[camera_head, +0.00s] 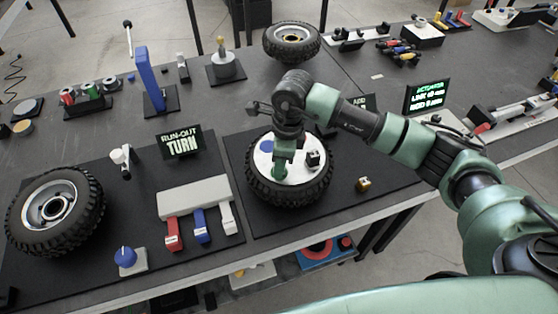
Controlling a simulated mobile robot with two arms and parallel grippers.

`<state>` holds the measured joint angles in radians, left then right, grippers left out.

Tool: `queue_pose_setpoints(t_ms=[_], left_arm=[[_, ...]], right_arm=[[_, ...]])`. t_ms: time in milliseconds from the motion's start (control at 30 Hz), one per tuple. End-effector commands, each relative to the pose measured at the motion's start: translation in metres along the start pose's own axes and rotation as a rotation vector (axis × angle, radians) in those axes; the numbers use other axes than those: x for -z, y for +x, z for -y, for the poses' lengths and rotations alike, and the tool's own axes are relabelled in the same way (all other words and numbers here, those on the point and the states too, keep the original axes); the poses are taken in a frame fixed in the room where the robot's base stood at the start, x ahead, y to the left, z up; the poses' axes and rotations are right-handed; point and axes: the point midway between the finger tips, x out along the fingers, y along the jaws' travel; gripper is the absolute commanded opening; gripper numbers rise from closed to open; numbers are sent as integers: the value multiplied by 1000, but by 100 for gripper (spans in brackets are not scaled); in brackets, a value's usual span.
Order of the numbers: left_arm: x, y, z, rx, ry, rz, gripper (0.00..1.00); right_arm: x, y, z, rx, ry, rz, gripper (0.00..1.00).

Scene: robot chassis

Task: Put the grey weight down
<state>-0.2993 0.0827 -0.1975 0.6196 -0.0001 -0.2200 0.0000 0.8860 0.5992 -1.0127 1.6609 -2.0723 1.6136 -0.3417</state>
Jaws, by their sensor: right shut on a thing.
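My right gripper (284,160) points down over the white disc (291,178) on the lying black tire (258,188). It is shut on what I take to be the grey weight, which is mostly hidden by the gripper; I cannot tell whether it touches the disc. On the disc, a blue spot (267,146) lies left of the gripper and a small black block (313,158) right of it. A small green part (279,170) shows just below the fingers. My left gripper is out of view.
A small brass weight (363,184) lies on the dark mat right of the tire. A grey box with coloured levers (194,199) and a "RUN-OUT TURN" sign (180,143) stand left. Another wheel (55,208) is at far left. Bare mat shows around the brass weight.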

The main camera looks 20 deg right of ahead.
Motion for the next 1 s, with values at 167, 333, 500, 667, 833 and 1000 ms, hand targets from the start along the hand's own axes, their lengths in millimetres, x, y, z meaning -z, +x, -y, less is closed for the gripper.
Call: queue_pose_setpoints(t_ms=[167, 333, 500, 667, 833, 1000], left_arm=[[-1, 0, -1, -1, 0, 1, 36], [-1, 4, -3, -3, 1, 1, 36], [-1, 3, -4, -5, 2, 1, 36], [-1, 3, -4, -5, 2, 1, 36], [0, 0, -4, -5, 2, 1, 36], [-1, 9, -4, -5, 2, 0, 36]], right_arm=[[0, 2, 0, 2, -2, 2, 0], [0, 5, 0, 1, -1, 1, 0], [0, 4, 0, 1, -1, 1, 48], [0, 4, 0, 1, -1, 1, 48], [0, 1, 0, 1, -1, 1, 48], [-1, -17, 2, 6, -4, 4, 48]])
